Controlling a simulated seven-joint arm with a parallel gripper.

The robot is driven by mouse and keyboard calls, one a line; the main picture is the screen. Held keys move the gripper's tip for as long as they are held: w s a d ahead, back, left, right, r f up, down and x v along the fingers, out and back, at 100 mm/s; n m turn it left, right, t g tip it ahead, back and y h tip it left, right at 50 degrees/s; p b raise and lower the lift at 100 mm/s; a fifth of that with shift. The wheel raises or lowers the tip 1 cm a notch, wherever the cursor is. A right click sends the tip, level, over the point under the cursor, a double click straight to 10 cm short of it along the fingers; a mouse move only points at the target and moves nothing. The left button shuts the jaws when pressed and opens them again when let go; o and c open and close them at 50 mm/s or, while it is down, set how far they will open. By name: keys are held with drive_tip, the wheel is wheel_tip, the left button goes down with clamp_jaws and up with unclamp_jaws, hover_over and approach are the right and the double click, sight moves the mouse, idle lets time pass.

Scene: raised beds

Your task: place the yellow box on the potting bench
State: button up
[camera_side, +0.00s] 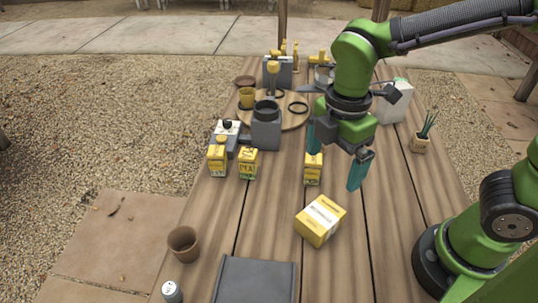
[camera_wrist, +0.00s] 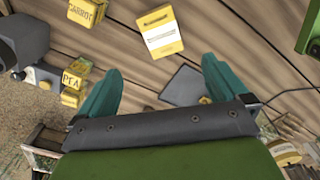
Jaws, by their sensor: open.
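The yellow box (camera_side: 318,222) with a white label lies on the wooden potting bench (camera_side: 345,265), turned at an angle to the planks. It appears to rest on the boards. My gripper (camera_side: 334,168) is open and empty, above the bench and behind the box in the side view. In the wrist view, the yellow box (camera_wrist: 160,32) shows beyond the teal fingertips of my gripper (camera_wrist: 162,70), apart from them. No finger touches it.
Small yellow seed boxes (camera_side: 247,164) stand behind, one (camera_side: 313,169) close by my left finger. A grey canister (camera_side: 266,126) stands by a round wooden tray. A dark grey tray (camera_side: 255,280) and brown pot (camera_side: 183,242) are at the front. Bench around the box is clear.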

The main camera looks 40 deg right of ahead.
drive_tip(key=n, duration=0.2)
approach(321, 214)
drive_tip(key=f, duration=0.5)
drive_tip(key=shift+d, duration=0.3)
drive_tip(key=shift+a+f, duration=0.2)
drive_tip(key=shift+f, duration=1.2)
drive_tip(key=shift+a+f, duration=0.2)
drive_tip(key=shift+f, duration=1.25)
drive_tip(key=shift+w+r, duration=0.1)
drive_tip(key=c, duration=1.1)
